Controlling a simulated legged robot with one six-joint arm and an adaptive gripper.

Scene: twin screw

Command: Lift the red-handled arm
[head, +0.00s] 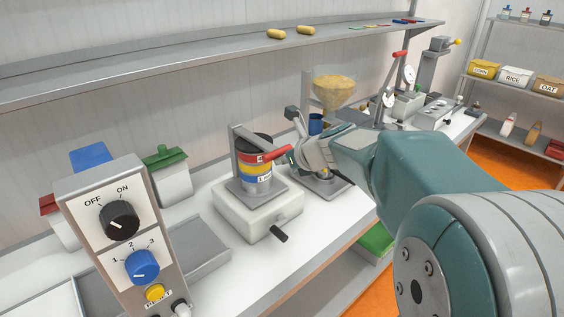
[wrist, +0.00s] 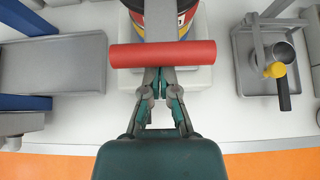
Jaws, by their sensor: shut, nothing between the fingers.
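The red handle (head: 276,154) belongs to an arm on a grey press-like device (head: 237,150) that holds a striped can (head: 256,174). In the wrist view the handle is a horizontal red bar (wrist: 162,54) across the upper middle. My gripper (head: 294,157) is right beside the handle in the head view. The fingers hold nothing. I cannot tell whether they touch the handle.
A control box (head: 127,236) with knobs stands at the left front. A funnel (head: 336,87) is behind my gripper. A shelf (head: 200,57) runs above. A grey tray (wrist: 54,66) lies left.

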